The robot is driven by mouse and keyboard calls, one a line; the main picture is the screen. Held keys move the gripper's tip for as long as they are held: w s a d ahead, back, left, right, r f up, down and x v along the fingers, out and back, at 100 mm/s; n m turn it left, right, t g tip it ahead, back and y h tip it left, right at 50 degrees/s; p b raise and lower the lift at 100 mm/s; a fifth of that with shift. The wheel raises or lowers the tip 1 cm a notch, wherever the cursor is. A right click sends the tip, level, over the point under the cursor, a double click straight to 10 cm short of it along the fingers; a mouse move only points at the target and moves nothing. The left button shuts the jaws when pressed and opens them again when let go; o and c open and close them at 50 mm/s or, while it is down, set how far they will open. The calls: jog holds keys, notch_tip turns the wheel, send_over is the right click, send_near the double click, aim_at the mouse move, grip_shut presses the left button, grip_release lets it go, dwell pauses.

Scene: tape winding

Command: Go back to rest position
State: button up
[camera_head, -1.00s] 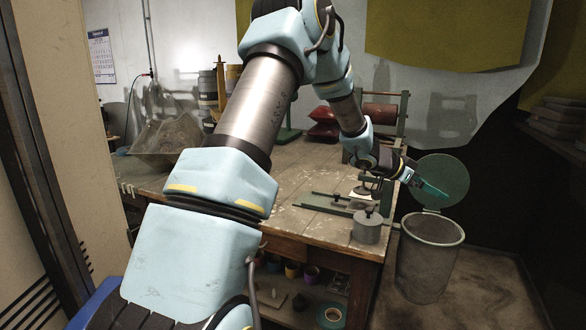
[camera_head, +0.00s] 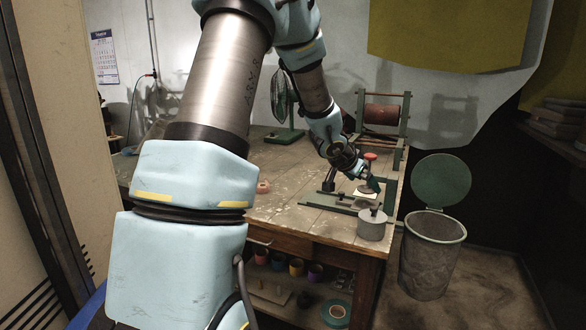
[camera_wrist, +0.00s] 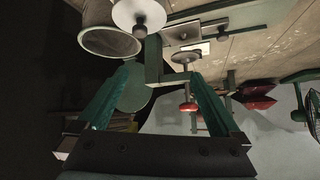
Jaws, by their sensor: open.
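My gripper (camera_head: 370,186) hangs at the end of my arm, above the right end of the wooden workbench (camera_head: 285,205). In the wrist view its two green fingers (camera_wrist: 160,78) are spread apart with no object clearly held between them. A green fixture (camera_head: 335,200) with a white pad (camera_head: 364,193) lies on the bench just under and beside the gripper. In the head view the fingertips partly overlap the fixture, so I cannot tell the exact gap.
A grey cylinder (camera_head: 372,224) stands at the bench's front right corner. A mesh bin (camera_head: 430,262) with a raised green lid (camera_head: 441,182) stands right of the bench. A green frame with a dark red roll (camera_head: 383,115) stands at the back. Cups (camera_head: 296,266) sit on the lower shelf.

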jog(key=s+a+n+y, duration=0.3)
jog(key=a, duration=0.8)
jog(key=s+a+f+n+g+y, duration=0.1)
jog(key=s+a+n+g, duration=0.1)
jog(key=s+a, duration=0.5)
jog(key=s+a+f+n+g+y, duration=0.1)
jog(key=s+a+n+g+y, duration=0.1)
jog(key=s+a, duration=0.6)
jog(key=s+n+g, duration=0.1)
jog(key=s+n, duration=0.1)
jog(key=s, duration=0.3)
jog(key=shift+s+p, duration=0.4)
jog(key=shift+d, duration=0.1)
jog(key=shift+c, duration=0.2)
